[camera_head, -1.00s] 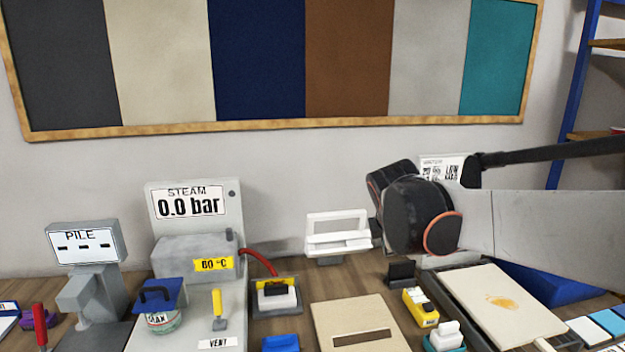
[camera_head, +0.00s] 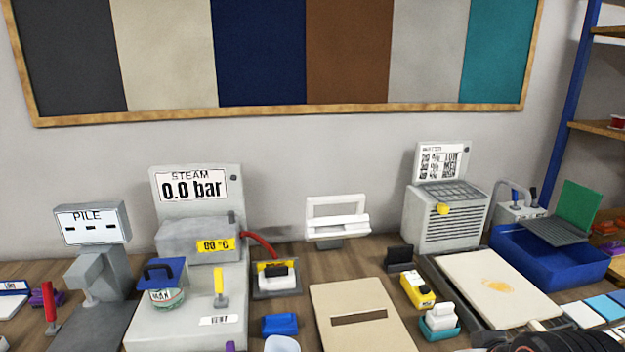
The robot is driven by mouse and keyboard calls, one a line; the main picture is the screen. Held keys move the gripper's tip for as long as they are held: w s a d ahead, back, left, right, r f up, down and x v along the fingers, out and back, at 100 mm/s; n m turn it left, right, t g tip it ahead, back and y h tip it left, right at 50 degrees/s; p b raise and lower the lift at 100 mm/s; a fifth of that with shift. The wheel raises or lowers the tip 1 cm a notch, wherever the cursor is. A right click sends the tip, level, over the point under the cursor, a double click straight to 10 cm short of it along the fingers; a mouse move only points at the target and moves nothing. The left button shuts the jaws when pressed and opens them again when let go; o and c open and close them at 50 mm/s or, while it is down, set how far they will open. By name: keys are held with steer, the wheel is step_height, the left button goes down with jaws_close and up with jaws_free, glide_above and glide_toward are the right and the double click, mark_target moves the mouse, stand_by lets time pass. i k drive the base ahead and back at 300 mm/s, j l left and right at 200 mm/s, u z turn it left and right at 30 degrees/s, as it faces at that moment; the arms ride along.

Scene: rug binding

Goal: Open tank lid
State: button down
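The steam unit (camera_head: 196,238) stands at the left of the bench and its display reads 0.0 bar. A round pale green tank (camera_head: 167,299) sits on its base at the front left, with writing that seems to say MAX. A blue lid (camera_head: 177,270) with a dark handle lies over the tank's top and looks closed. Only a dark rounded part of my arm shows at the bottom right edge. My gripper's fingers are not in view.
A yellow lever (camera_head: 219,285) stands on the base close to the tank's right, by a vent label. The grey pile gauge (camera_head: 93,225) stands to the left. A red hose (camera_head: 260,244) runs off right. A beige board (camera_head: 360,300) lies mid-bench.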

mark_target(164, 272)
steer(key=u, duration=1.45)
